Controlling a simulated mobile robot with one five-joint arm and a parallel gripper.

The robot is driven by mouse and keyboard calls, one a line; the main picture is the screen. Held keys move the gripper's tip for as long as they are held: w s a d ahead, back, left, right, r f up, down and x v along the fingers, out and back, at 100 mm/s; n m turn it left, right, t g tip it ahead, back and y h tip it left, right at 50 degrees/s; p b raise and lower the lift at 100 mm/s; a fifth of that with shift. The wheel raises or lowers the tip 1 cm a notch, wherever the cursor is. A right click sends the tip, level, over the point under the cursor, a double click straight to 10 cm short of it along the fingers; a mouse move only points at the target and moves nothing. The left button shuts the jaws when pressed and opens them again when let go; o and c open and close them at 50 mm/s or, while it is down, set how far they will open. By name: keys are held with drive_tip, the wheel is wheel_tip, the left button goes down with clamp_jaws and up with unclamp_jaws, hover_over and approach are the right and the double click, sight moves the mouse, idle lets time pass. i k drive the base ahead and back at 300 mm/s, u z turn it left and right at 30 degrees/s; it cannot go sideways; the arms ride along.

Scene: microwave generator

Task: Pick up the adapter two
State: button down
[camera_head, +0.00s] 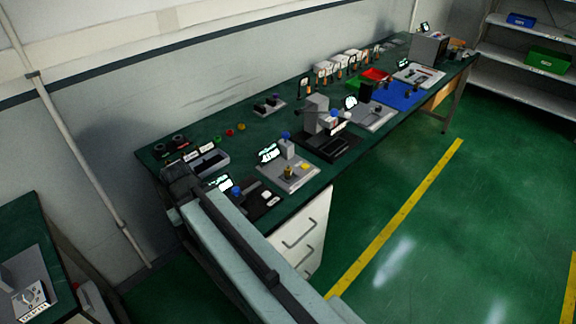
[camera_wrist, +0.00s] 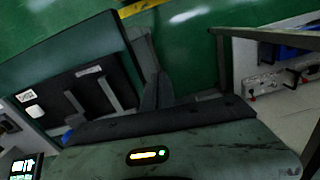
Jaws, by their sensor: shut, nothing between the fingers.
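I cannot tell for certain which part is the adapter two, as the labels are too small to read. A small brass-coloured part (camera_head: 288,172) stands on a grey plate (camera_head: 273,177) near the front edge of the green workbench. Several small parts with white label cards (camera_head: 350,57) stand in a row along the back of the bench. My arm reaches to the near left end of the bench in the head view, where its fingertips cannot be made out. In the wrist view my gripper (camera_wrist: 160,90) is shut and empty, with dark fingers pointing up the picture.
The green workbench (camera_head: 210,128) carries a grey open tray (camera_head: 208,164), a black-based device (camera_head: 325,145), a red bin (camera_head: 376,74) and a blue mat (camera_head: 402,95). White drawers (camera_head: 300,235) are below. The green floor in front is clear. Shelves (camera_head: 525,80) stand far right.

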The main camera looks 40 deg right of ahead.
sight(288, 170)
drive_tip(key=u, duration=2.35)
drive_tip(key=k, duration=0.85)
drive_tip(key=z, duration=0.5)
